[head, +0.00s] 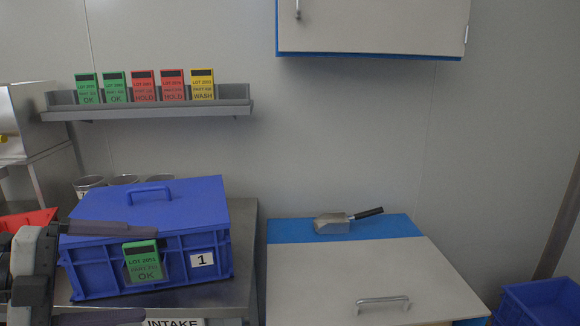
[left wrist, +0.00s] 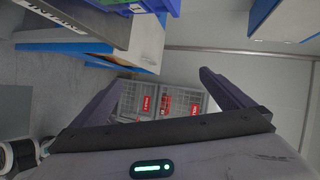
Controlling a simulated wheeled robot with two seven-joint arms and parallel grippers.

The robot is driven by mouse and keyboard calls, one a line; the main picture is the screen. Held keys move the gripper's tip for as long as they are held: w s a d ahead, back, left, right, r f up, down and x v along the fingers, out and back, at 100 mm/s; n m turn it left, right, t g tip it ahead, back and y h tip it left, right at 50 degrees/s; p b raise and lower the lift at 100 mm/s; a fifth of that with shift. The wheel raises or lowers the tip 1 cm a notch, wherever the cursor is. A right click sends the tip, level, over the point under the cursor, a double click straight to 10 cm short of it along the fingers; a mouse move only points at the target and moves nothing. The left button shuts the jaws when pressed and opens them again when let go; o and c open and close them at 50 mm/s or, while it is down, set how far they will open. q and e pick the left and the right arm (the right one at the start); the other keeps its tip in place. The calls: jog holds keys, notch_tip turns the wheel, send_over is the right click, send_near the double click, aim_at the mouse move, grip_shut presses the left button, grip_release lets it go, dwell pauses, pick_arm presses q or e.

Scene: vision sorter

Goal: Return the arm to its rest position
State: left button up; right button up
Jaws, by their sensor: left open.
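My left gripper (head: 150,274) is at the lower left of the head view, in front of the blue lidded crate (head: 83,278) marked 1. Its two dark fingers are spread apart. In the left wrist view the open left gripper (left wrist: 163,80) has nothing between its fingers. A green OK card (head: 143,262) sits on the front of the crate, to the right of the gripper body. The crate's lid is on, with a handle on top. My right gripper is in neither view.
The crate stands on a metal table (head: 243,240) with an INTAKE label. A grey wall shelf (head: 150,112) holds several green, red and yellow cards. A scoop (head: 332,224) lies on the blue-and-white cabinet (head: 350,270). A blue bin (head: 540,300) is at lower right.

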pick_arm(q)
jog(key=s+a+f+n+t+y+p, duration=0.2)
jog(key=f+n+t+y, duration=0.5)
jog(key=f+n, duration=1.45)
jog(key=s+d+f+n+g+y, duration=0.1)
jog(key=s+d+f+n+g, duration=0.1)
jog(key=s+d+f, duration=0.4)
jog(key=s+d+f+n+g+y, duration=0.1)
jog(key=s+d+f+g, duration=0.3)
jog(key=s+f, duration=0.5)
notch_tip(320, 180, down, 2)
jog(key=d+n, duration=0.1)
jog(key=d, duration=0.1)
jog(key=shift+d, duration=0.35)
jog(key=shift+s+f, duration=0.1)
